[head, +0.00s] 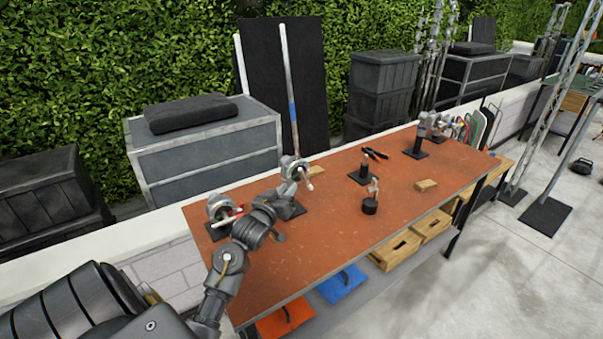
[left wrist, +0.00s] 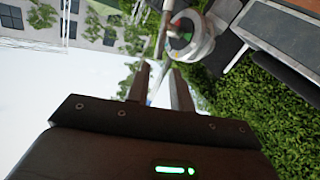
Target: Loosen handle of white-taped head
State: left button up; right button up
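On the left part of the orange-brown table (head: 330,232) stand two metal grip heads. One grip head (head: 220,208) has a red-tipped handle on a dark base. The other grip head (head: 294,167) is near a tall white pole (head: 289,95) with a blue band. White tape is too small to make out on either. My left gripper (head: 291,190) is just below the pole's head, partly hidden by my wrist. A round head with red and green marks (left wrist: 184,36) lies just beyond the fingertips. My right gripper is not in view.
Farther along the table are a small dark stand (head: 370,205), a wooden block (head: 426,185), pliers (head: 375,153) and more heads (head: 416,146). Grey cases (head: 205,140) and black panels (head: 300,60) stand behind. The table's near middle is clear.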

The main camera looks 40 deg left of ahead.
aim_at(302, 177)
pick_arm(q)
jog(key=p+x, duration=0.3)
jog(key=x, duration=0.7)
jog(key=shift+w, duration=0.4)
grip_shut()
